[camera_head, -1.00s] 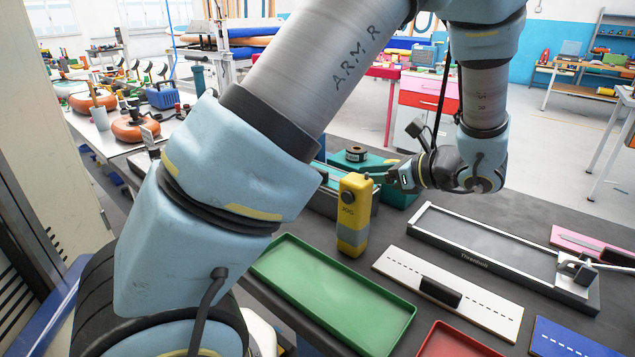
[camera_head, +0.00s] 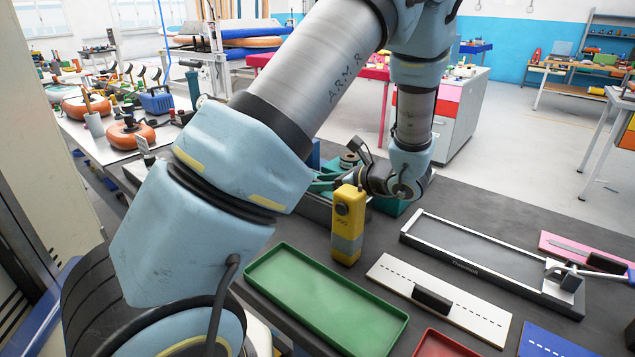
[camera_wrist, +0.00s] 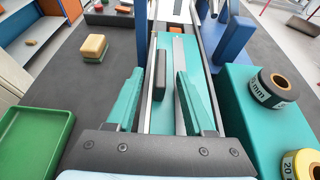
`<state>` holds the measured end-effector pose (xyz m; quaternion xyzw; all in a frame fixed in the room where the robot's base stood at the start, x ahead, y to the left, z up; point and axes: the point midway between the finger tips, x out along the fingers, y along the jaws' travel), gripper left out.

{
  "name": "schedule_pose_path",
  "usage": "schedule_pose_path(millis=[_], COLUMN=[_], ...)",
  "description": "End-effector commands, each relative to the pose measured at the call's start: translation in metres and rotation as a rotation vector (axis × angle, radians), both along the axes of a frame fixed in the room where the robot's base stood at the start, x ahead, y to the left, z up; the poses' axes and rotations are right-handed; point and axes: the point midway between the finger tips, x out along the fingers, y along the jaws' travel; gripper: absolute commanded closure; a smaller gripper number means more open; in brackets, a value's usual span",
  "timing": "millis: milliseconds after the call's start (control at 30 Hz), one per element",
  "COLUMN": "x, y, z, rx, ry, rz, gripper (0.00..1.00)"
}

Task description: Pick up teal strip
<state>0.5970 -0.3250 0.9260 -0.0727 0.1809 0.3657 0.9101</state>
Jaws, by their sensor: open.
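In the wrist view, the teal strip (camera_wrist: 163,112) lies lengthwise in a frame with rails along its sides. A dark block (camera_wrist: 162,68) stands on it, and a grey bar runs beside the block. My gripper (camera_wrist: 160,74) has teal fingers spread wide, one on each side of the block, with nothing held. I cannot tell how high the fingertips are above the strip. In the head view my gripper (camera_head: 325,183) is behind the yellow device, partly hidden by my arm, and the strip is hidden there.
A yellow device (camera_head: 348,225) stands close in front of my gripper. A green tray (camera_head: 325,300), a white strip (camera_head: 440,300) and a metal-framed bed (camera_head: 480,250) lie on the dark table. A teal box with tape rolls (camera_wrist: 240,110) is right of my gripper. Blue posts (camera_wrist: 235,40) rise ahead.

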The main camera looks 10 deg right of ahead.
Motion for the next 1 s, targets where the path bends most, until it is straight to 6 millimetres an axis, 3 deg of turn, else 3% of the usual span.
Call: schedule_pose_path(millis=[167,600,1000], x=[-0.0002,-0.0004,-0.0003], y=[-0.0003,-0.0007,-0.0006], z=[-0.0004,-0.0002,0.0000], rx=[0.000,0.000,0.000], ry=[0.000,0.000,0.000], rz=[-0.001,-0.001,-0.001], gripper=[0.50,0.99,1.00])
